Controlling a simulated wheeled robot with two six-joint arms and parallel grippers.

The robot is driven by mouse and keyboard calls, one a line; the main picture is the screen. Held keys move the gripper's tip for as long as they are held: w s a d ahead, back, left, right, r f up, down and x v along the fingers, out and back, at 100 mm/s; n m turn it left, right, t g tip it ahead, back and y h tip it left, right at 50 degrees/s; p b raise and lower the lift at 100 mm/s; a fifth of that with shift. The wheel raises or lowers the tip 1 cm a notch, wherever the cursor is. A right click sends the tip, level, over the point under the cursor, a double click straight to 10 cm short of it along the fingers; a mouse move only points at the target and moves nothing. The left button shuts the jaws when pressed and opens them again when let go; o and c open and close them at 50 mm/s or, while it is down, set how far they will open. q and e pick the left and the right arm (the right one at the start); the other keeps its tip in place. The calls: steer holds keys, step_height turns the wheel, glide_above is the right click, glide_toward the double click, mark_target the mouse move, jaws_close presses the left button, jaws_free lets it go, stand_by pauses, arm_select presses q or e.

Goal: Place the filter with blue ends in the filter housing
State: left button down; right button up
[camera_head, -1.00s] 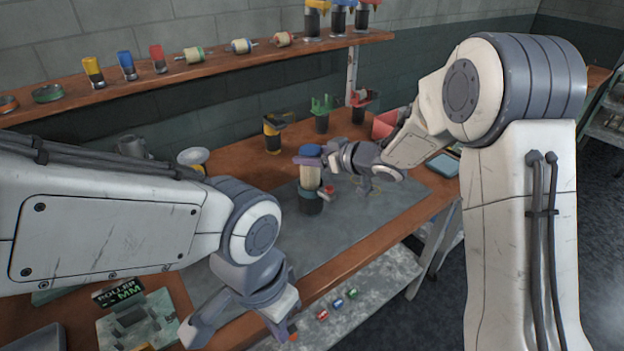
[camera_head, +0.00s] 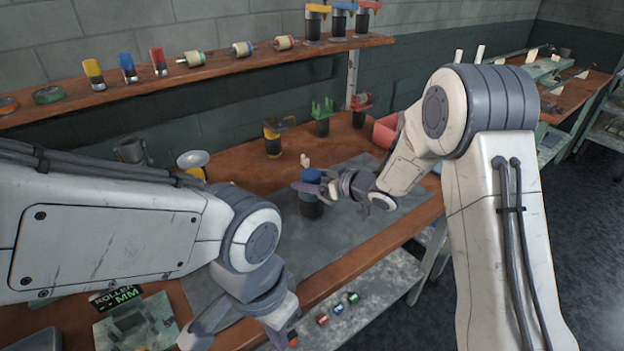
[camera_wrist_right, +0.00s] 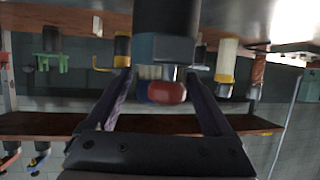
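The filter with blue ends shows its blue top end (camera_head: 311,175) in the head view. It stands upright at the dark filter housing (camera_head: 311,207) on the grey mat. Its pale body is hidden, so its depth inside is unclear. My right gripper (camera_head: 308,188) is around the filter just below that end, apparently shut on it. My left gripper (camera_head: 240,335) is open and empty at the table's front.
Housings with yellow (camera_head: 272,140), green (camera_head: 322,118) and red (camera_head: 360,108) tops stand behind. The grey mat (camera_head: 260,260) is clear left of the housing.

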steer(key=shift+r, duration=0.15)
steer(key=shift+d+r, duration=0.1)
steer(key=shift+d, duration=0.05)
steer(key=v, duration=1.2)
steer(key=s+a+f+m+g+h, duration=0.1)
steer(key=s+g+h, duration=0.3)
steer(key=s, duration=1.2)
steer(key=s+a+f+g+h, duration=0.1)
steer(key=s+g+h, duration=0.3)
steer(key=s, duration=1.2)
steer(key=shift+a+m+g+h, duration=0.3)
steer(key=shift+a+m+g, duration=0.1)
steer(key=shift+a+g, duration=0.35)
steer(key=shift+s, duration=0.1)
